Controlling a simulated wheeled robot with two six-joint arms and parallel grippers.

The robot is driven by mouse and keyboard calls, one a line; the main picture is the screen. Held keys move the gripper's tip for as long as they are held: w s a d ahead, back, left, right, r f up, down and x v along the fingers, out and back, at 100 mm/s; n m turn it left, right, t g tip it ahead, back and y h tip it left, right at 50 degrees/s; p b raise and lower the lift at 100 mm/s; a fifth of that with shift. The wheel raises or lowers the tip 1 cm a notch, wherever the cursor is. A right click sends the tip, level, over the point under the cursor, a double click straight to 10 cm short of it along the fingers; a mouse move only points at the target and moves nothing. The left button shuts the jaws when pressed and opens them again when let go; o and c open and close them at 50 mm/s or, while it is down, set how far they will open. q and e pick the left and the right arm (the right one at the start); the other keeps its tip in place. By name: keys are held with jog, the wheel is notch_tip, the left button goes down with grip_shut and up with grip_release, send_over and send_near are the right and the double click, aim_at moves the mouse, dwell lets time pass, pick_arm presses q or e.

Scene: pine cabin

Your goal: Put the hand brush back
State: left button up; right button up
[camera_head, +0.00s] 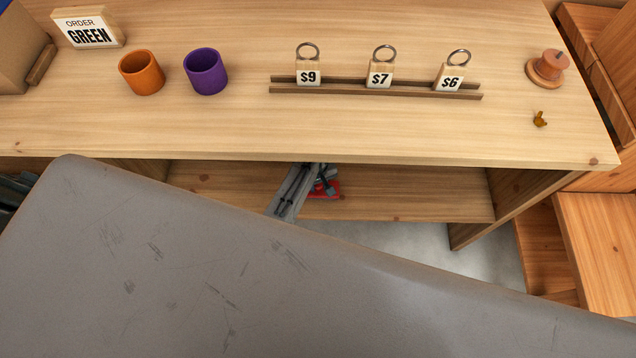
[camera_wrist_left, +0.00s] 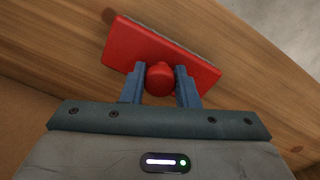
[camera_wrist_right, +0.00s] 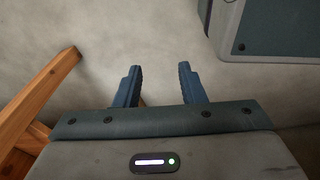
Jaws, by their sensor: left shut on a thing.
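The hand brush has a red rectangular back with a round red knob and a thin grey bristle edge. It shows in the left wrist view (camera_wrist_left: 136,42), and partly in the head view (camera_head: 332,195) at the lower shelf under the counter. My left gripper (camera_wrist_left: 160,80) is shut on the brush's knob; in the head view it (camera_head: 322,184) reaches under the counter's front edge. I cannot tell whether the brush touches the shelf. My right gripper (camera_wrist_right: 160,76) is open and empty, with pale floor behind it.
The lower shelf (camera_head: 420,200) looks bare around the brush. The counter (camera_head: 250,130) above it carries an orange cup (camera_head: 141,73), a purple cup (camera_head: 205,71), a rail with price tags (camera_head: 380,88) and a GREEN order sign (camera_head: 88,30). A wooden frame (camera_wrist_right: 40,95) stands near my right gripper.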

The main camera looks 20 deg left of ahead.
pick_arm(q)
jog(key=o, duration=1)
jog(key=shift+f, duration=0.1)
pick_arm(e)
jog(key=shift+s+f, duration=0.1)
jog(key=shift+s, duration=0.15)
jog(key=shift+w, duration=0.1)
pick_arm(q)
jog(key=shift+r, duration=0.55)
notch_tip(320, 180, up, 7)
jog(key=shift+s+a+f+p, duration=0.15)
jog(key=shift+f+p, duration=0.05)
jog(key=shift+p, duration=0.3)
pick_arm(e)
jog(key=shift+s+d+f, duration=0.15)
jog(key=shift+s+f, duration=0.8)
jog(key=shift+f, duration=0.1)
